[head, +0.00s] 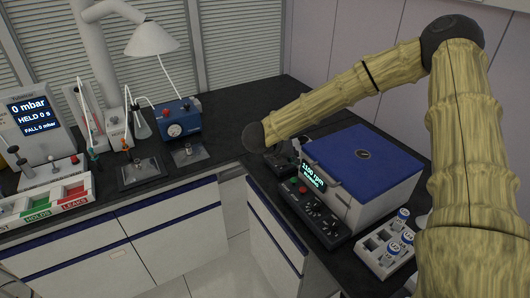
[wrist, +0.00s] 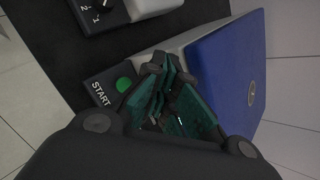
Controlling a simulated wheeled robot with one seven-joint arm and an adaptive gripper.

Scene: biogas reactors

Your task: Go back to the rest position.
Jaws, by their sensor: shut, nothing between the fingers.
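My gripper (wrist: 165,78) is shut, its green-padded fingers together and nothing between them in the wrist view. In the head view my arm reaches in from the right, and its dark end hangs by the far left corner of the blue-lidded machine (head: 362,154). The gripper's fingers are hard to make out there. In the wrist view the fingers appear in front of the machine's blue lid (wrist: 228,75) and grey side. A green START button (wrist: 123,84) shows just left of them. I cannot tell whether the fingers touch anything.
A control panel with knobs (head: 318,212) and a lit display runs along the machine's front. A rack of blue-capped vials (head: 385,250) stands near my arm. A blue gauge box (head: 178,120), lamp-like hood (head: 151,39) and coloured tray (head: 45,208) are left. Dark bench (head: 225,115) is partly clear.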

